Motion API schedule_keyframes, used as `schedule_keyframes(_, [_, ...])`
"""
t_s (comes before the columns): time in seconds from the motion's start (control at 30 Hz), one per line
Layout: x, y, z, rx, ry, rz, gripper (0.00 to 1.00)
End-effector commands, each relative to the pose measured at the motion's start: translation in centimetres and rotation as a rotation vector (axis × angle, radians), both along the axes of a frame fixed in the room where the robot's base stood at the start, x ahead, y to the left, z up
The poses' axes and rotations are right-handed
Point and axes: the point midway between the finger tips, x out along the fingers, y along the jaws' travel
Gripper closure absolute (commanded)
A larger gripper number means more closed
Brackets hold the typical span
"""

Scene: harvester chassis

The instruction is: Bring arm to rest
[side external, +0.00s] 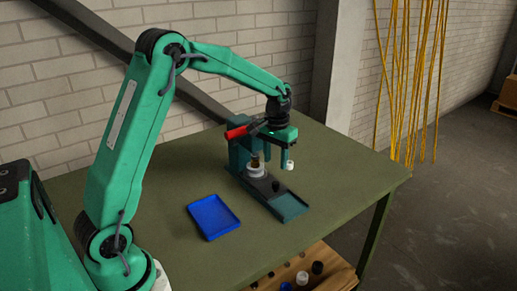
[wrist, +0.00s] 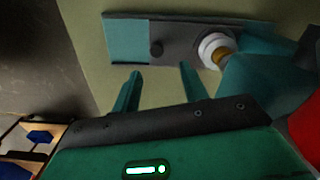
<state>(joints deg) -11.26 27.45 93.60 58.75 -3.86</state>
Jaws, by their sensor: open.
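My gripper (side external: 275,158) hangs over the teal fixture (side external: 292,207) on the table, pointing down. In the wrist view its two fingers (wrist: 160,72) stand apart with nothing visible between them. A small white piece (side external: 289,165) shows at one fingertip in the side view; I cannot tell whether it touches the finger. The fixture's base (wrist: 128,38) carries a white ring (side external: 256,171) around a brown bottle (side external: 255,160). The ring (wrist: 210,48) also shows in the wrist view. A small dark knob (wrist: 156,48) sits on the base.
A blue tray (side external: 213,217) lies left of the fixture on the green table (side external: 330,160). A red handle (side external: 237,132) sticks out from the fixture near my gripper. Several caps lie on a wooden shelf (side external: 335,275) below. The table's right side is clear.

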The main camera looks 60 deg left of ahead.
Motion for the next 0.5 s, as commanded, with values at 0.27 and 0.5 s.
schedule_keyframes(0.27, [0.2, -0.3, 0.9, 0.009, -0.040, -0.036, 0.56])
schedule_keyframes(0.5, [0.6, -1.2, 3.8, 0.040, -0.159, -0.147, 0.56])
